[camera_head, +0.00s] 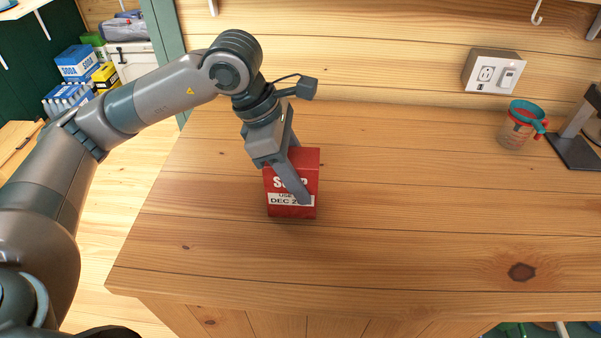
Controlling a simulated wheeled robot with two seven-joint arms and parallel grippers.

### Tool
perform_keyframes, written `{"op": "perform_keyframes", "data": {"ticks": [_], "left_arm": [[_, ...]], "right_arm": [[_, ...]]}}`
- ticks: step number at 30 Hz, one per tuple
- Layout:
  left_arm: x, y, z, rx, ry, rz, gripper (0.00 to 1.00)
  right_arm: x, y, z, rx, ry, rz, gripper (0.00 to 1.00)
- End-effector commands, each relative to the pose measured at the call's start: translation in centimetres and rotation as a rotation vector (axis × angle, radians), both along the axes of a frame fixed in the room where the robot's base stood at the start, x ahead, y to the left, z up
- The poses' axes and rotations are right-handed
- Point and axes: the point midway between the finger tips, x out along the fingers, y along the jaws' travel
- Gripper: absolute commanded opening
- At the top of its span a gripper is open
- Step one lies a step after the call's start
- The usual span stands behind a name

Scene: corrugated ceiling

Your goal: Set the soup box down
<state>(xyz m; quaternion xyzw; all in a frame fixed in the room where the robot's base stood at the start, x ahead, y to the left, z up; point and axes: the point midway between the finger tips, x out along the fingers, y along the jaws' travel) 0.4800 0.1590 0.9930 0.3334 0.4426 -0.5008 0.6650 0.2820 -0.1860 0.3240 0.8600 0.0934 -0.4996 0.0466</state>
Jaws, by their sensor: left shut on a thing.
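The soup box (307,167) is a red carton with white lettering and a white date label, on the left part of the wooden counter (400,220). It looks upright. Its base appears to be at the counter surface, but I cannot tell for sure whether it touches. My left gripper (290,190) reaches down from above and is shut on the soup box, with one finger across its front face. The other finger is mostly hidden behind the box. My right gripper is not in view.
A clear cup with a teal rim and red handle (517,127) stands at the right back, beside a dark metal stand (575,150). A power outlet (493,71) is on the plank wall. The middle and front of the counter are clear. Blue soda boxes (77,62) are at the far left.

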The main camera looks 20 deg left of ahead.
Motion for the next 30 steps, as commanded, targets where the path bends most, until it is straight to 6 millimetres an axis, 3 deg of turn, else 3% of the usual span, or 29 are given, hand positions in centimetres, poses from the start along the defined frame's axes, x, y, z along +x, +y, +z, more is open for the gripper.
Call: {"op": "perform_keyframes", "data": {"ticks": [12, 13, 15, 30], "left_arm": [[0.01, -0.01, -0.32, -0.001, 0.000, 0.000, 0.12], [0.00, 0.00, -0.28, 0.000, 0.000, 0.000, 0.48], [-0.01, 0.00, -0.25, 0.000, 0.001, 0.000, 0.62], [0.00, 0.00, 0.13, 0.000, 0.000, 0.001, 0.62]], "right_arm": [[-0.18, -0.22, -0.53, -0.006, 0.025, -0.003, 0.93], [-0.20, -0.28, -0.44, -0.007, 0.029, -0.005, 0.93], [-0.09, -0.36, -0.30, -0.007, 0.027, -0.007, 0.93], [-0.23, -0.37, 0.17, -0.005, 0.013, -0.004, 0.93]]}}
